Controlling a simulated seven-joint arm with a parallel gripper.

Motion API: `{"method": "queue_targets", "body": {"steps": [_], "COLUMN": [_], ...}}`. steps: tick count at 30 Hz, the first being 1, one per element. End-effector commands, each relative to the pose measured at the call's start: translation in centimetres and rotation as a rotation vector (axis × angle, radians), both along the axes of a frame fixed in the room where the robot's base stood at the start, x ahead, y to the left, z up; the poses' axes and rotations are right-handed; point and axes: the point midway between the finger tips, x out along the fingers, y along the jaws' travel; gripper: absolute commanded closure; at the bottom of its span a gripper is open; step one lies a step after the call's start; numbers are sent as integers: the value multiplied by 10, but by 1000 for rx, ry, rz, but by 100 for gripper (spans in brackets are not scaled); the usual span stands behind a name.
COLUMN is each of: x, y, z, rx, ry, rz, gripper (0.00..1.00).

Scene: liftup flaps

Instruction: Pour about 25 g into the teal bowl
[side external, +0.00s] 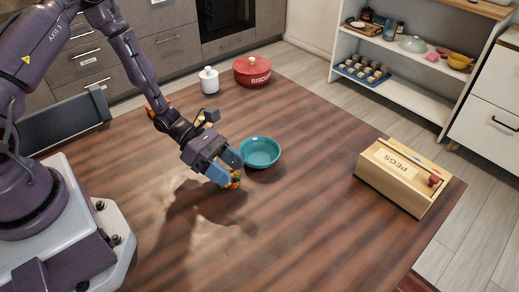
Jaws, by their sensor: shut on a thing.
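The teal bowl (260,153) stands upright on the wooden table, right of my gripper. Its visible inside looks empty. My gripper (230,176) is low over the table, at the bowl's left front side.
A red BISCUIT tin (252,71) and a white jar (209,80) stand at the back. The wooden table (310,220) is clear in front and between bowl and box.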

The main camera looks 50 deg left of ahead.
Motion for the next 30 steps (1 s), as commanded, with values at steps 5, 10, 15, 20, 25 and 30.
{"method": "queue_targets", "body": {"steps": [5, 10, 15, 20, 25, 30], "x": [6, 11, 17, 22, 24, 26], "y": [1, 3, 4, 4, 5, 6], "z": [4, 13, 17, 17, 23, 31], "rx": [-18, -35, -53, -70, -87, -104], "ry": [84, 167, 252, 332, 414, 496], "rz": [-3, -2, 0, -1, -1, -1], "gripper": [68, 68, 68, 68, 68, 68]}}
